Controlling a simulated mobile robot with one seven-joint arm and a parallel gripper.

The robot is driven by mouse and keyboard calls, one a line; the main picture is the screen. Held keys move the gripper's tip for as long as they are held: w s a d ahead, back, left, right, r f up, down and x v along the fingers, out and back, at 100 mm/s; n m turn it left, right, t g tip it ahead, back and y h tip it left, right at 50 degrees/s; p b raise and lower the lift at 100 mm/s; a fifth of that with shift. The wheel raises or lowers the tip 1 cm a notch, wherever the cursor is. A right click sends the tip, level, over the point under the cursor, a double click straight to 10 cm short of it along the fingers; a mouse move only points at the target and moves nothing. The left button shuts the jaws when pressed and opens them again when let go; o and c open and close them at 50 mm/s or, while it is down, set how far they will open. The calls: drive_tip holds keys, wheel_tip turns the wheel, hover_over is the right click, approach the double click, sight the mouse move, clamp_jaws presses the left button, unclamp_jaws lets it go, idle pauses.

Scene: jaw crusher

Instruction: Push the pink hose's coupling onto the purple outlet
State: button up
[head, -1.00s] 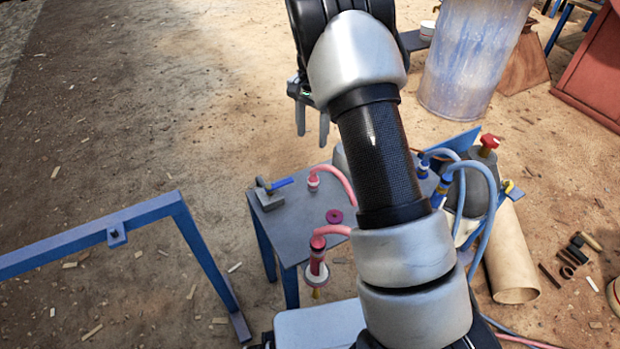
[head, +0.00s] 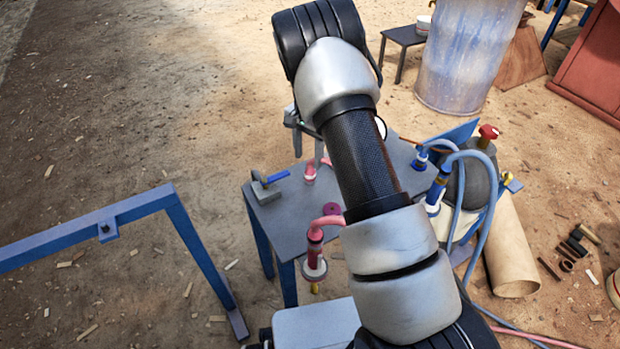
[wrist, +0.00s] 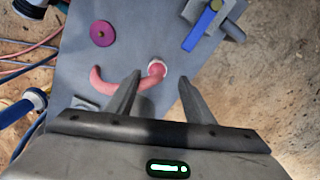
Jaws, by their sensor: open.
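The pink hose (wrist: 112,85) curves across the grey table in the wrist view and ends in a pink coupling (wrist: 157,68) with a pale ring at its base. The coupling also shows in the head view (head: 310,171), at the table's far side. My gripper (wrist: 160,77) is open, its fingertips on either side of the coupling in the picture; contact cannot be told. In the head view my gripper (head: 308,160) is just above the coupling. A flat purple disc with a dark centre (head: 331,209) lies on the table; I cannot tell whether it is the purple outlet. My arm hides part of the hose.
A clamp-like block with a blue handle (head: 268,186) sits at the table's left corner. A red fitting with a pink hose (head: 315,250) stands at the near edge. Blue hoses (head: 470,195) loop at the right. A blue frame (head: 100,228) stands to the left.

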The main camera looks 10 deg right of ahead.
sight(310, 167)
drive_tip(key=shift+f, duration=1.05)
drive_tip(key=f+b, duration=0.1)
drive_tip(key=f, duration=0.4)
drive_tip(key=shift+s+d+f+b, duration=0.15)
drive_tip(key=shift+d+b, duration=0.05)
drive_tip(key=shift+b, duration=0.2)
drive_tip(key=shift+c, duration=0.2)
drive_tip(key=c, duration=0.9)
wheel_tip(310, 167, up, 10)
drive_tip(key=shift+r+p, duration=0.1)
drive_tip(key=shift+p, duration=1.1)
drive_tip(key=shift+s+a, duration=0.1)
